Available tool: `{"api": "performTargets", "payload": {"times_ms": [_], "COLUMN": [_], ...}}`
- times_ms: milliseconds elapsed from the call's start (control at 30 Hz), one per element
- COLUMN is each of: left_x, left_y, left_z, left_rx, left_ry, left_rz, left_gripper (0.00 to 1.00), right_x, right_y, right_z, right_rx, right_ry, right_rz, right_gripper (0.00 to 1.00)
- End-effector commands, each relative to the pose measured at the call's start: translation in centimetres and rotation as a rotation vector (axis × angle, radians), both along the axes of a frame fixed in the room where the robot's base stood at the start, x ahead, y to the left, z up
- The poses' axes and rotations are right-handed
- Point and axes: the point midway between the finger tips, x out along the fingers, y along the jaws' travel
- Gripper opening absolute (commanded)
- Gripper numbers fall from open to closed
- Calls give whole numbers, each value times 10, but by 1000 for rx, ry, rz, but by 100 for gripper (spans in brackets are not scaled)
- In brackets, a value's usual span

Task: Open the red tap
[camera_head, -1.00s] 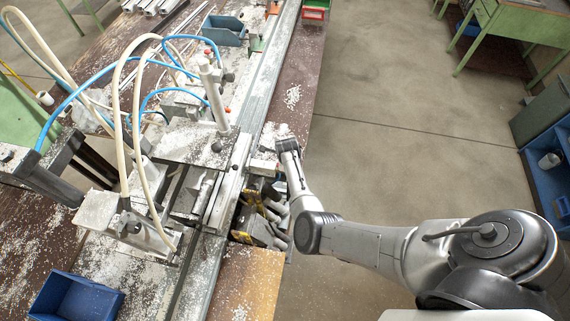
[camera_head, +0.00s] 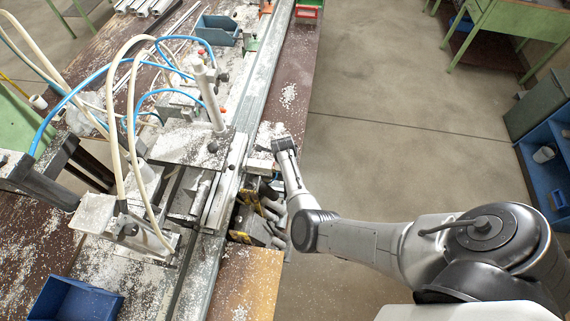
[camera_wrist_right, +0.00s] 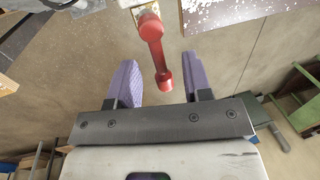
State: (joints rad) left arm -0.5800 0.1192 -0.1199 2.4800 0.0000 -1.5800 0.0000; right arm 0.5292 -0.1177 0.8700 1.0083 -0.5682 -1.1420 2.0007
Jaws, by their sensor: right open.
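The red tap (camera_wrist_right: 153,30) shows in the right wrist view, with its lever handle pointing down the picture toward my right gripper. My right gripper (camera_wrist_right: 161,66) is open, with one purple finger on each side of the lever. The lever's rounded end lies between the fingers, with visible gaps on both sides. It looks ungripped. In the head view my right arm reaches to the bench's right edge, and its gripper and the tap cannot be made out there. My left gripper is not in view.
The clamp machine (camera_head: 190,145) with blue and cream hoses stands on the bench left of my arm. Dark and yellow tools (camera_head: 258,215) lie near my right wrist. A blue bin (camera_head: 75,300) sits at front left. The floor (camera_head: 400,120) to the right is clear.

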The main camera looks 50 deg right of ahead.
Motion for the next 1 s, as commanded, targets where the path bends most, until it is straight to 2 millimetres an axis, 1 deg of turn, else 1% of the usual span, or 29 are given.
{"api": "performTargets", "payload": {"times_ms": [133,267,367,533,800,1000], "left_x": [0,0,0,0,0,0], "left_y": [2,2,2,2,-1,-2], "left_z": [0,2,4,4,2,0], "left_rx": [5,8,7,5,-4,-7], "left_ry": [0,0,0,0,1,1], "left_rz": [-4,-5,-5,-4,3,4], "left_gripper": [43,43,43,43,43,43], "right_x": [0,0,-2,-5,-10,-12], "right_y": [0,2,5,11,19,22], "right_z": [3,14,29,59,105,126], "right_rx": [-1,-2,-1,0,0,0], "right_ry": [-2,-3,-4,-4,-4,-2], "right_rz": [0,-2,-2,-2,-1,-1], "right_gripper": [45,45,45,45,45,45]}}
